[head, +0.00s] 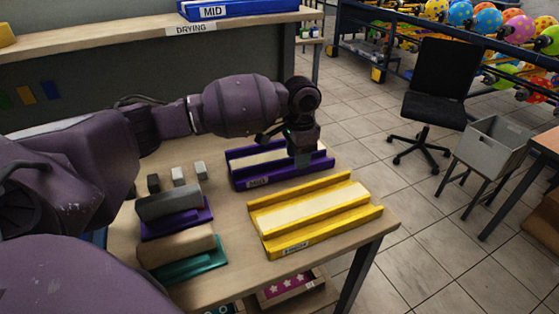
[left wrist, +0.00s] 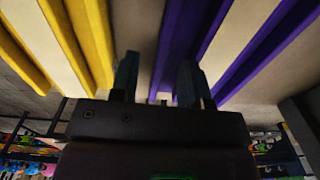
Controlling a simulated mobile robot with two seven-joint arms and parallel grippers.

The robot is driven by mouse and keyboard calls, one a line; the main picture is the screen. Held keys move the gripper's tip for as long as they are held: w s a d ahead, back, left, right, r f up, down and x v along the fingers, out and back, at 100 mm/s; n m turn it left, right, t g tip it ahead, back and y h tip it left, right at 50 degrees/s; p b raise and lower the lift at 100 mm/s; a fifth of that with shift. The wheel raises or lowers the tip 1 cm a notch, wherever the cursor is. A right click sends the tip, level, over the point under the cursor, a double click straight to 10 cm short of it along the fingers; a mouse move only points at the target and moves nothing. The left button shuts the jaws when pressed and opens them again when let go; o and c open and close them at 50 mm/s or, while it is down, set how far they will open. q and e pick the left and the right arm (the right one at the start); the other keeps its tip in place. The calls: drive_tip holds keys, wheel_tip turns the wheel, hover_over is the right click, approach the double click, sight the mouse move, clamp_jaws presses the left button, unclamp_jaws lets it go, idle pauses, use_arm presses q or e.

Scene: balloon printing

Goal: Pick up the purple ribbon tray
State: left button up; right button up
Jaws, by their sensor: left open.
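The purple ribbon tray (head: 280,176) lies on the wooden table, with a pale strip along its middle and a label on its near side. It also shows in the left wrist view (left wrist: 187,35). My left gripper (head: 303,158) is over the right part of this tray, pointing down, and hides some of it. In the left wrist view my open left gripper (left wrist: 158,65) has one finger over the gap beside the yellow tray and the other in front of the purple wall. Nothing is held. I cannot tell whether the fingers touch the tray. My right gripper is not in view.
A yellow tray (head: 290,240) lies parallel in front of the purple one, with a narrow gap between. Blocks on purple (head: 203,217) and teal (head: 212,262) bases stand to the left. A drying shelf (head: 130,38) runs behind. A chair (head: 440,85) stands on the floor at right.

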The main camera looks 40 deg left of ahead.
use_arm(q)
drive_tip(key=f, duration=0.2)
drive_tip(key=f+b, duration=0.1)
drive_tip(key=f, duration=0.1)
drive_tip(key=shift+w+a+f, duration=0.2)
drive_tip(key=shift+r, duration=0.1)
clamp_jaws()
